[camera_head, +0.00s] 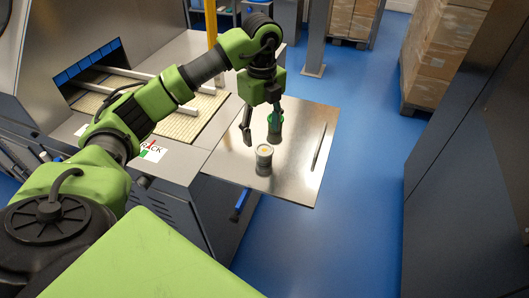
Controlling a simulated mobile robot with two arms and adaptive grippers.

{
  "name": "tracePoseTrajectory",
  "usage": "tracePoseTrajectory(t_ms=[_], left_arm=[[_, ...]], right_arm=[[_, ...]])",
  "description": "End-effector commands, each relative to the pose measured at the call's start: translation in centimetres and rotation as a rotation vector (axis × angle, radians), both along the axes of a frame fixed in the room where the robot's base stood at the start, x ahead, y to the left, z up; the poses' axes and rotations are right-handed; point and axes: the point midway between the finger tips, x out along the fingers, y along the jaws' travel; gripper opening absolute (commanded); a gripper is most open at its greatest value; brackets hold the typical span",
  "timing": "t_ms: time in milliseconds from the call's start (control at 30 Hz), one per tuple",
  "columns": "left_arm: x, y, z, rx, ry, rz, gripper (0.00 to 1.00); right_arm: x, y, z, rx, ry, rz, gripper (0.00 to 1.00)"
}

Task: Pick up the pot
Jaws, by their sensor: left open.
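A small pale-topped pot (264,155) stands upright on a metal shelf plate (300,185). A second, dark container with a green rim (275,134) stands just behind it on the plate. My left gripper (260,120) points down over the plate, with its fingers spread. Its right finger overlaps the green-rimmed container in the picture; I cannot tell if they touch. The pale pot is in front of the gripper, apart from its fingers. My right gripper is not in view.
A thin dark rod (319,147) lies on the plate's right side. A blue handle (240,204) sticks out at the front edge. A grey machine with a conveyor (190,118) is to the left. Stacked cartons (444,50) stand back right. Blue floor (362,180) is clear.

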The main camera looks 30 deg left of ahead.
Motion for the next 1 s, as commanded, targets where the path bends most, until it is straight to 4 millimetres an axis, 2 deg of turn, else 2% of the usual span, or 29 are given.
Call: tracePoseTrajectory(t_ms=[67,167,267,400,467,600,700,933,1000], left_arm=[[0.0,0.0,-1.1,-0.001,0.003,0.0,0.57],[0.0,0.0,-2.1,-0.001,0.0,0.0,0.57],[0.0,-0.1,-2.7,-0.001,0.001,0.0,0.57],[-0.2,-0.3,-4.0,-0.001,0.004,-0.001,0.57],[-0.2,-0.4,-4.8,-0.002,0.005,-0.002,0.57],[-0.1,-0.5,-6.9,-0.002,0.003,-0.001,0.57],[-0.1,-0.4,-7.7,-0.001,0.001,-0.002,0.57],[-0.1,-0.4,-7.9,0.0,-0.001,-0.002,0.57],[-0.1,-0.4,-7.8,-0.001,-0.001,-0.002,0.39]], right_arm=[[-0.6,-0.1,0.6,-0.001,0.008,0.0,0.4],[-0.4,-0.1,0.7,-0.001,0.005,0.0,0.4],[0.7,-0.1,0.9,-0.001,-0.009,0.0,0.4],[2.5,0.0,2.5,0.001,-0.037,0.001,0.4],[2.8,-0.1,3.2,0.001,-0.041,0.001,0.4],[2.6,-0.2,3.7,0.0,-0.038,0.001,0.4],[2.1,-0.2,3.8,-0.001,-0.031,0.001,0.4],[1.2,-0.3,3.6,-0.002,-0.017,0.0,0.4],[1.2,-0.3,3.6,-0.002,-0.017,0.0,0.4]])
